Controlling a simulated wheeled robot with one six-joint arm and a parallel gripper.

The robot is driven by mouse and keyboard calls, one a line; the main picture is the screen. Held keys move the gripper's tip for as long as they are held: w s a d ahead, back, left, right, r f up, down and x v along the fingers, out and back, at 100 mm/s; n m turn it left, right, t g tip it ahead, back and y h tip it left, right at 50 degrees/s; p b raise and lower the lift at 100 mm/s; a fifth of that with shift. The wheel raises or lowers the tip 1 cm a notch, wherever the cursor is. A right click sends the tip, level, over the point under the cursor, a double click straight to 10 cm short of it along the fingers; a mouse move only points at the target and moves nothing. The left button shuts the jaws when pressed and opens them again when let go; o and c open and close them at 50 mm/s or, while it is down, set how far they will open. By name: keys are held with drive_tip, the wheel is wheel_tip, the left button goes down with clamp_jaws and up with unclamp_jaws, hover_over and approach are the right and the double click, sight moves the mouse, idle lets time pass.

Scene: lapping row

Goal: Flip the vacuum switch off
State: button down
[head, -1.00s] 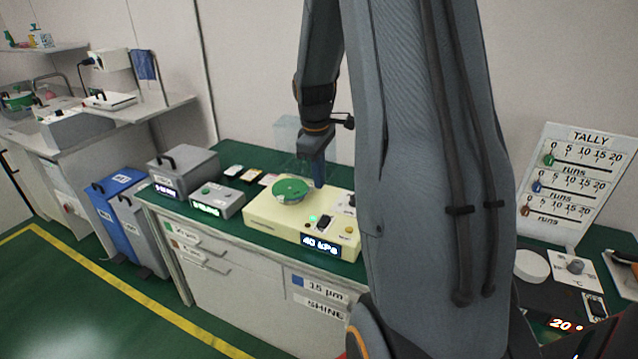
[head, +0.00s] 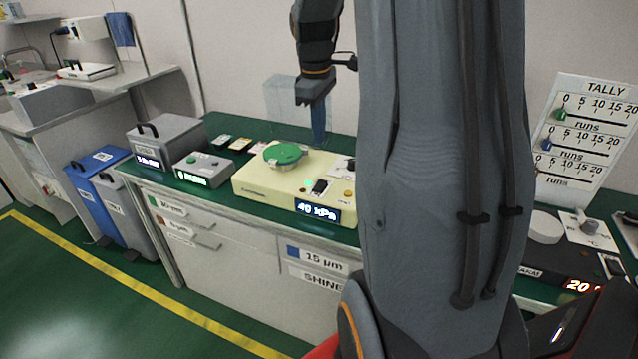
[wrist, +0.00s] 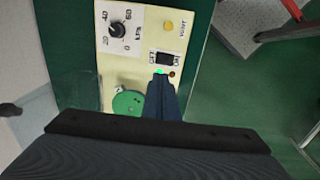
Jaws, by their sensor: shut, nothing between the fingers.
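The cream vacuum unit (head: 262,192) stands on the green bench top, its display (head: 318,210) reading 40 kPa. Its black rocker switch (head: 320,186) also shows in the wrist view (wrist: 165,58), with small labels on either side. A small green lamp (wrist: 160,71) is lit beside the switch. A green disc (head: 285,153) sits on the unit. My gripper (head: 319,138) is shut and empty, pointing down above the unit, behind the switch in the head view. In the wrist view its fingertips (wrist: 162,80) appear just below the lamp and switch, covering part of the panel. I see no contact with the switch.
A dial (wrist: 118,29) and a yellow vent button (wrist: 168,25) share the panel. Grey boxes (head: 172,145) stand left of the unit. A clear upright pane (head: 283,100) is behind. The tally board (head: 590,135) is at right. My arm hides the bench middle.

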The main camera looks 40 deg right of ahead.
sight(321, 183)
idle(0.4)
drive_tip(key=f, duration=0.4)
drive_tip(key=d+f+p, duration=0.1)
drive_tip(key=f, duration=0.9)
drive_tip(key=shift+w+d+p, duration=0.3)
drive_tip(key=shift+w+p, duration=0.05)
drive_tip(key=shift+w+a, duration=0.1)
drive_tip(key=shift+a, duration=0.05)
